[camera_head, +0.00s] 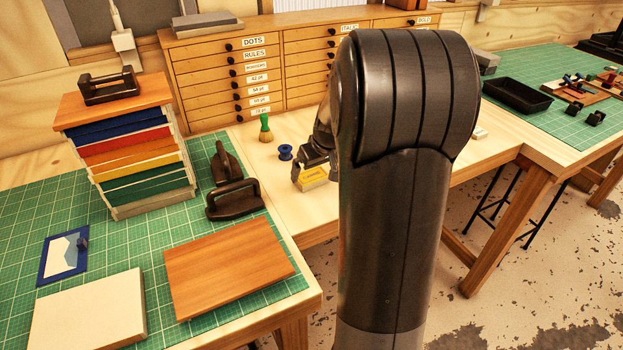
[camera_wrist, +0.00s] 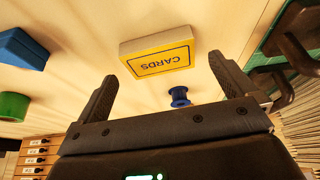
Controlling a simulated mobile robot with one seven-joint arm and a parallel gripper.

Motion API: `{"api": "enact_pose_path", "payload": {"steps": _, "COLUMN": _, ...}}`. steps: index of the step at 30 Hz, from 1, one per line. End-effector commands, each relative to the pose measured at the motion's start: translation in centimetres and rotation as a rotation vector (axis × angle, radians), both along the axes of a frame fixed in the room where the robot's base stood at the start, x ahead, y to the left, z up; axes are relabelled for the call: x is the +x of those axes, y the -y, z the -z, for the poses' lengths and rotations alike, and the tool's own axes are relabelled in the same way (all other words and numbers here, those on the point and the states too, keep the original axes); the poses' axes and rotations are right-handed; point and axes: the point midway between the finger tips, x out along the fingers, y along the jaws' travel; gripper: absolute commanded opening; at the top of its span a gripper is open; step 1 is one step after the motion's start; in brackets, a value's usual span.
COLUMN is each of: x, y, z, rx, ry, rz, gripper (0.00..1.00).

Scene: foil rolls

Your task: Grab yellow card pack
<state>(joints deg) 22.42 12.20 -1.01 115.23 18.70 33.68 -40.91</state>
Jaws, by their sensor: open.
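The yellow card pack (camera_wrist: 157,55), marked "CARDS", lies flat on the pale wooden bench. In the wrist view it is just beyond the fingertips and between their lines. My gripper (camera_wrist: 164,77) is open, with nothing between its two dark fingers. In the head view the card pack (camera_head: 312,178) shows beneath my gripper (camera_head: 318,168), whose fingers partly cover it. My arm hides the bench to the right of the pack. I cannot tell from the head view how high the fingertips are above it.
A blue spool (camera_head: 285,152) and a green-topped brush (camera_head: 265,128) stand left of the pack. Black-handled tools (camera_head: 233,198) lie on the green mat at left. A drawer cabinet (camera_head: 250,72) stands behind. A blue object (camera_wrist: 22,48) and a green one (camera_wrist: 12,106) show in the wrist view.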

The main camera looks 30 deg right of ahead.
Motion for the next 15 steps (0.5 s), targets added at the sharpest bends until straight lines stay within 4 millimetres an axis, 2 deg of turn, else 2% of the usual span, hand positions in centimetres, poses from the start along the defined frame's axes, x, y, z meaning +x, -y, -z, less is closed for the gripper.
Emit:
{"api": "enact_pose_path", "payload": {"steps": 6, "x": 1.3, "y": 0.0, "z": 2.6, "rx": 0.001, "ry": -0.002, "rz": -0.003, "gripper": 1.0}}
{"api": "enact_pose_path", "payload": {"steps": 15, "x": 1.5, "y": 0.0, "z": 3.0, "rx": -0.001, "ry": 0.0, "rz": -0.002, "gripper": 1.0}}
